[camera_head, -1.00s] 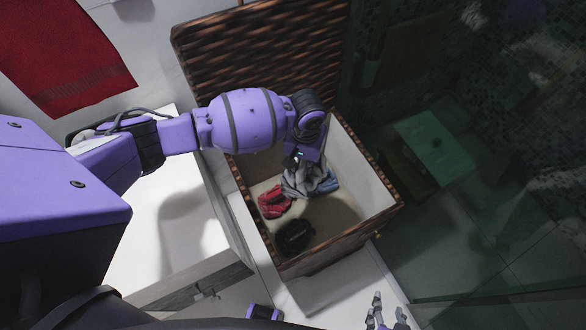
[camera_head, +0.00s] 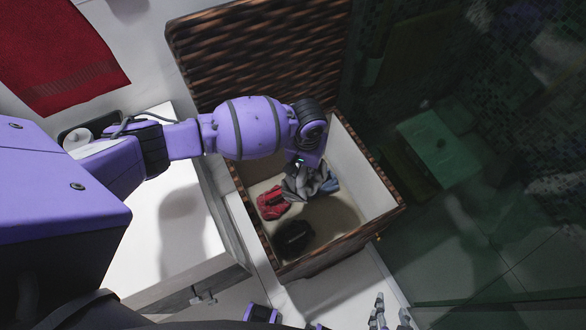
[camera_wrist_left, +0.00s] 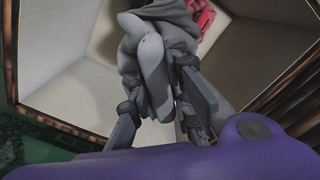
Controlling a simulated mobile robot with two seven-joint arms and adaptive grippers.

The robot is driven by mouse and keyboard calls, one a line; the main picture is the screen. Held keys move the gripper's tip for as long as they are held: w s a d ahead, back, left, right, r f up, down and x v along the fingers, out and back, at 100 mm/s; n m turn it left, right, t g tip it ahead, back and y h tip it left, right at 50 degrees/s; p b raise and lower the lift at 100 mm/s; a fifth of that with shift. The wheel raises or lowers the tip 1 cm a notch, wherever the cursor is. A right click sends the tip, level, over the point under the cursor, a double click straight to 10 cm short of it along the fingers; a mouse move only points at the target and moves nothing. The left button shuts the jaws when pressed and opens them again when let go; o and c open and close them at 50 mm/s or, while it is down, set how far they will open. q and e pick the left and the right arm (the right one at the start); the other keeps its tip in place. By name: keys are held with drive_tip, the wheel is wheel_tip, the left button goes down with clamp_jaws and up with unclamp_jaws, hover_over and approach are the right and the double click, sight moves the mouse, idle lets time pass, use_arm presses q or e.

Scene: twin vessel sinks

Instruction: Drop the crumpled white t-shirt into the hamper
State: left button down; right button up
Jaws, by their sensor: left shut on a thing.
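The woven brown hamper (camera_head: 335,246) stands with its lid raised, and its pale lining shows inside. My left gripper (camera_head: 300,170) points down into it from above. In the left wrist view the gripper (camera_wrist_left: 163,108) is shut on the crumpled white t-shirt (camera_wrist_left: 150,65), which looks grey in the shade. The shirt also shows below the gripper in the head view (camera_head: 297,187). It hangs inside the hamper's opening; whether it touches the clothes there I cannot tell. My right gripper (camera_head: 391,316) is at the bottom edge, fingers apart and empty, partly cut off.
The raised lid (camera_head: 262,55) stands behind my left arm. A white counter (camera_head: 180,225) is left of the hamper, and dark glass is on the right.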

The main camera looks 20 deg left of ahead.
use_arm(q)
drive_tip(key=shift+w+d+r, duration=0.1)
drive_tip(key=shift+w+r, duration=0.2)
drive_tip(key=shift+w, duration=0.05)
drive_tip(key=c, duration=1.9)
unclamp_jaws()
drive_tip(key=o, duration=0.4)
drive_tip(key=shift+c, duration=0.2)
use_arm(e)
drive_tip(key=shift+s+a, duration=0.1)
use_arm(q)
wheel_tip(320, 180, up, 12)
drive_tip(key=shift+s+f, duration=0.1)
drive_tip(key=shift+s, duration=0.05)
use_arm(e)
drive_tip(key=shift+f, duration=0.1)
